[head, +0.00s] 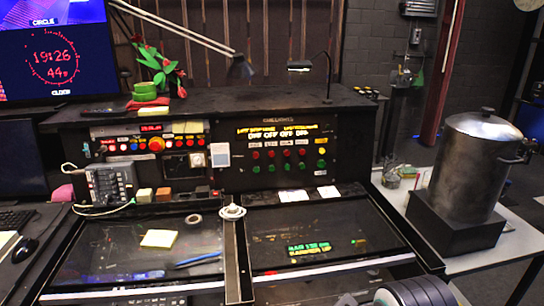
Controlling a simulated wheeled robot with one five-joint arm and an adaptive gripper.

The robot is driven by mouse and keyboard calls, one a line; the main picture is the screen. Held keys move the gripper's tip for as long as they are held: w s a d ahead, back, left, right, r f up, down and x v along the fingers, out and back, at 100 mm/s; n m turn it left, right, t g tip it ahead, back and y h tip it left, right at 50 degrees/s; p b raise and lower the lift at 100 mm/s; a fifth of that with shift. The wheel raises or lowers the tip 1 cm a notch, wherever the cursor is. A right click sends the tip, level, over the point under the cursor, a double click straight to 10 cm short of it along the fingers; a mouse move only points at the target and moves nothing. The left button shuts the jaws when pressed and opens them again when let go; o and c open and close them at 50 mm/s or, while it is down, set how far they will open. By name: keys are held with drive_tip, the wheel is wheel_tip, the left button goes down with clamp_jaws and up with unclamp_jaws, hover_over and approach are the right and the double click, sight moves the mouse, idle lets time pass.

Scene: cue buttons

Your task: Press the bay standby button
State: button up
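A black control console (215,179) stands ahead of me. Its right panel has rows of small red buttons (271,154) and green buttons (321,164), with small white labels and lit yellow text above. Its left panel has a row of coloured buttons, with a larger orange-red knob (156,145) among them. The labels are too small to read, so I cannot tell which button is bay standby.
Two dark glass panels slope toward me, with a yellow note pad (159,238) and blue pen (199,259) on the left one. A large metal pot (470,165) stands at right. A desk lamp (240,68) and red flowers (158,62) are on top. A monitor (55,55) is at left.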

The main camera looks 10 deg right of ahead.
clamp_jaws()
drive_tip(key=shift+c, duration=1.9)
unclamp_jaws()
